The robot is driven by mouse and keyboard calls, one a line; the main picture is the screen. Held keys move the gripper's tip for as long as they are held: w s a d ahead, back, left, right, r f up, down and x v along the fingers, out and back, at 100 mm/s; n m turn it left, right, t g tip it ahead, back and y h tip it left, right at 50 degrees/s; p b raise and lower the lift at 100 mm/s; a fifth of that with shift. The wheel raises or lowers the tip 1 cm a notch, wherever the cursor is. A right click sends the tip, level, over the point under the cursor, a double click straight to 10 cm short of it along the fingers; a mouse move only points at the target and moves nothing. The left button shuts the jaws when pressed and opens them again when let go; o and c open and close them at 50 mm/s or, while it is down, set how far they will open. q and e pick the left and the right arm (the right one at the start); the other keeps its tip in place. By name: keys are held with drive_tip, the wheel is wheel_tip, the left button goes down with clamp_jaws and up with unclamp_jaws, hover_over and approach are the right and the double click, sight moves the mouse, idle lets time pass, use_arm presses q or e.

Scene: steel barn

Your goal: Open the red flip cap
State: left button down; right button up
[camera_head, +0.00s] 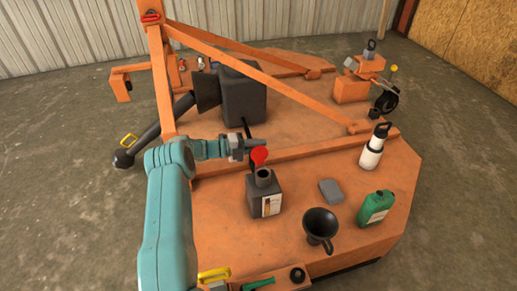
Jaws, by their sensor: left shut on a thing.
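The red flip cap (260,156) stands up behind the neck of a dark grey container (256,200) with a pale label, on the orange deck. The neck's round top shows uncovered in front of the cap. My left gripper (253,147) reaches in from the left, just behind and above the neck. It is shut on the red cap; its fingertips are small and partly hidden by the cap. My right gripper is not in view.
An orange diagonal bar (265,83) crosses behind my gripper.

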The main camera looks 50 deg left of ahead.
use_arm(q)
drive_tip(key=shift+s+a+f+n, duration=0.1)
drive_tip(key=shift+a+f+n, duration=0.15)
drive_tip(key=shift+f+n, duration=0.15)
drive_tip(key=c, duration=1.1)
unclamp_jaws()
drive_tip(key=shift+c, duration=0.2)
drive_tip(key=shift+d+r, duration=0.1)
drive_tip(key=shift+r, duration=0.1)
wheel_tip(320, 180, up, 20)
drive_tip(key=p, duration=0.6)
drive_tip(key=shift+p, duration=0.3)
